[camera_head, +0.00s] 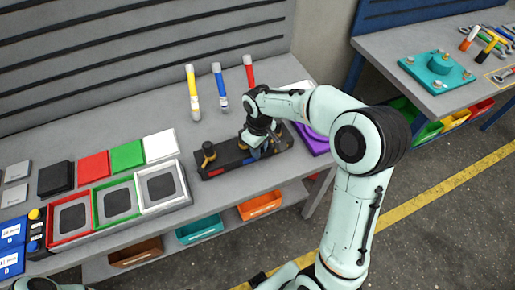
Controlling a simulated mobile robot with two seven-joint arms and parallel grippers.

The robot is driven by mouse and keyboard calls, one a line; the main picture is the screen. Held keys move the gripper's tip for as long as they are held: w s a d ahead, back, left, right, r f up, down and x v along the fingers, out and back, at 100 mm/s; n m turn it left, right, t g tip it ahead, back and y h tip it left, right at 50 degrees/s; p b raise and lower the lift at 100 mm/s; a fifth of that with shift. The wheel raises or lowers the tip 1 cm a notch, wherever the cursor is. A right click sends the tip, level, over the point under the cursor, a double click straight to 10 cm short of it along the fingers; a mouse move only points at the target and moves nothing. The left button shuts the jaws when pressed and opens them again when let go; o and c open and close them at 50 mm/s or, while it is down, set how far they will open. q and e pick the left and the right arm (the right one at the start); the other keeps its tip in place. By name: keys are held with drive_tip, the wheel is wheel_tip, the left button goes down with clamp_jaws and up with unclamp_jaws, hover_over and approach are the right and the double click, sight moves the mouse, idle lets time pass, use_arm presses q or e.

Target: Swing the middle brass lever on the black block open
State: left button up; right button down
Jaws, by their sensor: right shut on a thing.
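The black block (221,169) lies on the grey bench near its front edge, right of the middle of the bench. A brass lever (208,150) with a dark top stands at its left end. My right gripper (257,149) reaches down over the middle of the block and is shut on the middle brass lever, which is mostly hidden behind the fingers. The right part of the block is partly covered by my wrist. My left gripper is not in view.
Framed trays (117,199) and coloured plates (127,155) lie to the left. Orange and teal bins (200,229) sit below the bench.

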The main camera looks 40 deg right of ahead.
drive_tip(key=shift+d+n, duration=0.15)
drive_tip(key=shift+n, duration=0.15)
idle(0.5)
drive_tip(key=c, duration=1)
unclamp_jaws()
